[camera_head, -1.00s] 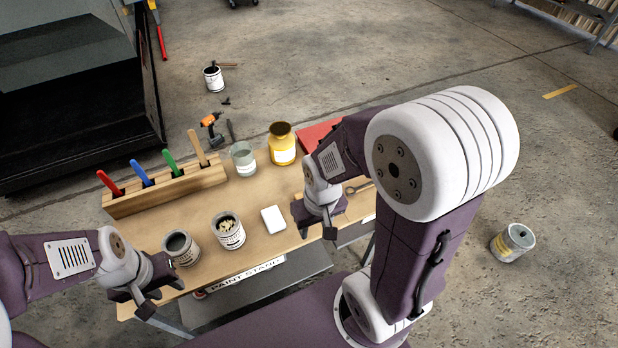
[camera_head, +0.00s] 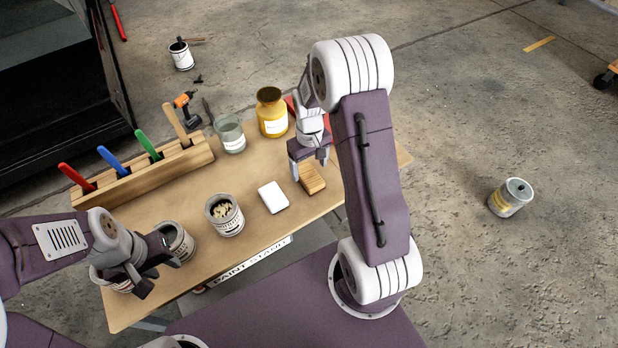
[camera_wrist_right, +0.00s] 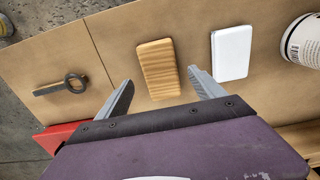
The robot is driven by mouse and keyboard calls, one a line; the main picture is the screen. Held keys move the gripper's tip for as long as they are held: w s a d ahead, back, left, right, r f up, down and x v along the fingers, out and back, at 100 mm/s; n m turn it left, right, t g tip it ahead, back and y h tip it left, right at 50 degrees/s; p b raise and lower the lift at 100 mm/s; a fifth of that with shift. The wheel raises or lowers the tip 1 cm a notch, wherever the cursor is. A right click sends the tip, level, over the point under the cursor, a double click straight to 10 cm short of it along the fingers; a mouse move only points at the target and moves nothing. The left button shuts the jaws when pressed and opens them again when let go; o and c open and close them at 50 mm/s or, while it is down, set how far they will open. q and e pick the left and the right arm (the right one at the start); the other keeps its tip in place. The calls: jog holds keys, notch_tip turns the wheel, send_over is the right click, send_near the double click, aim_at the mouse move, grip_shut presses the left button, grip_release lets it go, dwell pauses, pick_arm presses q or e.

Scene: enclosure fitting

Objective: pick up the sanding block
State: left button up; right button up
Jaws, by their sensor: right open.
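A striped wooden block (camera_head: 313,184), which looks like the sanding block, lies flat on the table right of a white block (camera_head: 272,197). In the right wrist view the wooden block (camera_wrist_right: 158,68) lies in line with the gap between the fingers, its near end close to the tips. My right gripper (camera_head: 309,166) is open and empty, at the block's far side in the head view; whether it touches the block I cannot tell. My left gripper (camera_head: 157,277) has its fingers apart and empty, near the cans at the table's left.
An open can (camera_head: 225,216) stands left of the white block (camera_wrist_right: 232,53). A yellow jar (camera_head: 271,112) and a glass jar (camera_head: 230,135) stand behind. A wooden rack (camera_head: 145,176) holds coloured handles. A ring-ended tool (camera_wrist_right: 62,86) and a red object (camera_wrist_right: 62,137) lie opposite the white block.

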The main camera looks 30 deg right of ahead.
aim_at(309, 174)
notch_tip(309, 174, down, 5)
jog(key=shift+a+r+b, duration=0.1)
jog(key=shift+r+b, duration=0.1)
jog(key=shift+b, duration=0.1)
jog(key=shift+r, duration=0.1)
jog(key=shift+c, duration=0.6)
jog(key=c, duration=1.3)
jog(key=shift+r, duration=0.5)
jog(key=shift+c, duration=0.2)
jog(key=r, duration=0.2)
jog(key=r+p, duration=0.1)
jog(key=r, duration=0.1)
jog(key=shift+s+a, duration=0.35)
jog(key=shift+s, duration=0.05)
jog(key=s+a+r+p, duration=0.1)
jog(key=s+a+r, duration=0.5)
jog(key=s, duration=0.2)
jog(key=shift+s+a, duration=0.15)
jog(key=shift+s, duration=0.1)
